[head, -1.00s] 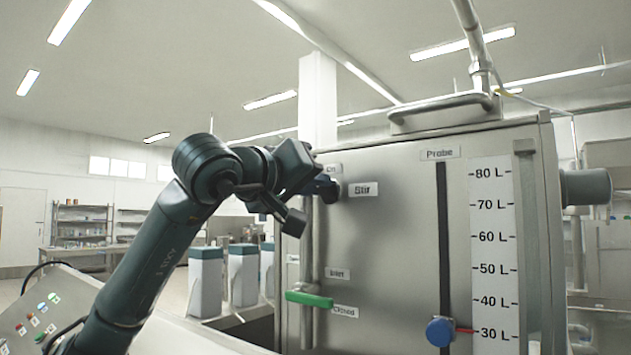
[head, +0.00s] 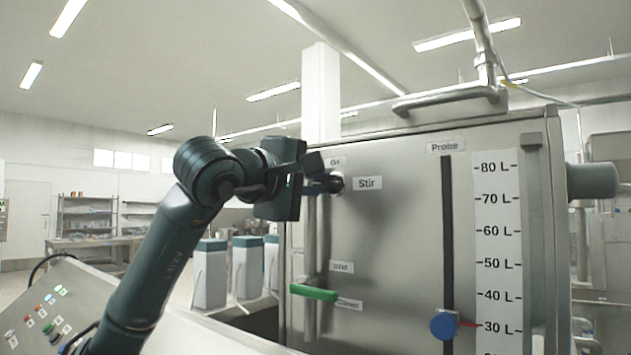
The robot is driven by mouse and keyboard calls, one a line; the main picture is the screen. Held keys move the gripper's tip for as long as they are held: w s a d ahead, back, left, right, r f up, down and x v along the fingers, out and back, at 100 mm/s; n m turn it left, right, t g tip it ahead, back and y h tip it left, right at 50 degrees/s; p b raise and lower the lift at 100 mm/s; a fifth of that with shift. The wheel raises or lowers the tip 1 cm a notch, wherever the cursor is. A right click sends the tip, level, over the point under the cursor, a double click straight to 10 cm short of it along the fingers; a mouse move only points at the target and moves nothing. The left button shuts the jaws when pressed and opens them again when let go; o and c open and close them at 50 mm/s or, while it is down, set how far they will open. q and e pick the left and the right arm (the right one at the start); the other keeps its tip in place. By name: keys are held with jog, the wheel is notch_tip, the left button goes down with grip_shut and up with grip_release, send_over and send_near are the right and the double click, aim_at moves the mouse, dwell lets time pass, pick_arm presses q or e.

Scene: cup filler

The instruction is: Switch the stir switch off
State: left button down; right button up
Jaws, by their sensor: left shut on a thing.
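The stir switch (head: 338,182) is a small dark knob with a light ring on the upper left of the steel tank front. The label "Stir" (head: 367,183) is to its right, and a small label (head: 337,161) above it is too blurred to read surely. My left gripper (head: 322,180) is at the switch from the left, shut on its blue-dark handle. The fingers hide most of the handle, so its exact angle is hard to tell. My right gripper is not in view.
A green inlet lever (head: 314,292) is below the switch, beside a vertical pipe. A blue probe knob (head: 443,325) sits on a black slot next to the litre scale (head: 497,250). Several white containers with teal lids (head: 210,275) stand behind my left arm.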

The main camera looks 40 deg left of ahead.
pick_arm(q)
jog(key=shift+f+n, duration=0.1)
jog(key=shift+n, duration=0.5)
jog(key=c, duration=1.5)
grip_release()
jog(key=shift+s, duration=0.15)
jog(key=s, duration=0.4)
jog(key=s+d+b, duration=0.1)
jog(key=s, duration=0.8)
jog(key=shift+d, duration=0.25)
jog(key=shift+w, duration=0.1)
